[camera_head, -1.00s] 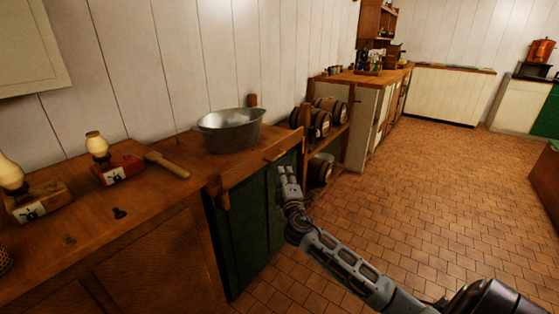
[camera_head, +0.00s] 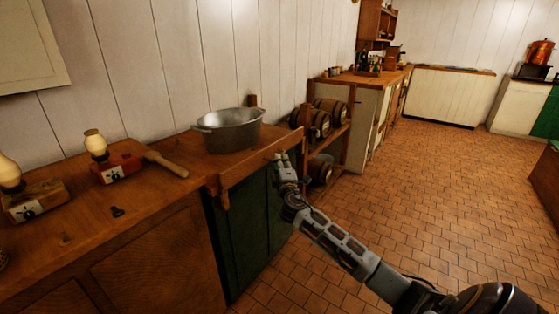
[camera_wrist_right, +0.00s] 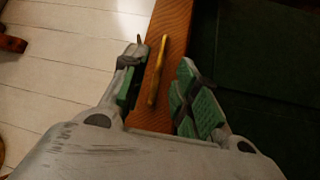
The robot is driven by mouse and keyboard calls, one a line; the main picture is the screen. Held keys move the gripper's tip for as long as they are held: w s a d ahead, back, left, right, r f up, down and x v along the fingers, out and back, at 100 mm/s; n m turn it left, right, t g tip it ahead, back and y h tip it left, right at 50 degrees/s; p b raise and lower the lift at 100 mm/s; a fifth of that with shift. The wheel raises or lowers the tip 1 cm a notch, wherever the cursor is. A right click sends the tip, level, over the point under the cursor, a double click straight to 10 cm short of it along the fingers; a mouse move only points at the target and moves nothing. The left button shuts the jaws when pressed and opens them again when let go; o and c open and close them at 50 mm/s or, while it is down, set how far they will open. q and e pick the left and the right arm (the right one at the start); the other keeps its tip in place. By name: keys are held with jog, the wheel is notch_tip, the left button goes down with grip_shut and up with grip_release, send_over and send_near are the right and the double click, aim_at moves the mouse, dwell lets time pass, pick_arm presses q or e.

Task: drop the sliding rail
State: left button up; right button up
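The sliding rail (camera_head: 250,169) is a wooden strip along the front edge of the counter, above a green cabinet front. In the right wrist view it is an orange-brown strip (camera_wrist_right: 172,45) with a thin brass-coloured bar (camera_wrist_right: 157,70) on it. Whether either finger touches the rail I cannot tell. My left gripper is not in view.
A metal tub (camera_head: 229,130) stands on the counter (camera_head: 150,205) behind the rail. Barrels (camera_head: 310,122) sit on a rack just beyond the gripper. The tiled floor (camera_head: 450,180) at right is clear.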

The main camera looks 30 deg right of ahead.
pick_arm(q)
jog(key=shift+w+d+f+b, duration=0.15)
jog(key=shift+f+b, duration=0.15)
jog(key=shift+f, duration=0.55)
pick_arm(e)
jog(key=x, duration=0.3)
jog(key=shift+w+d, duration=0.1)
jog(key=shift+w, duration=0.2)
grip_shut()
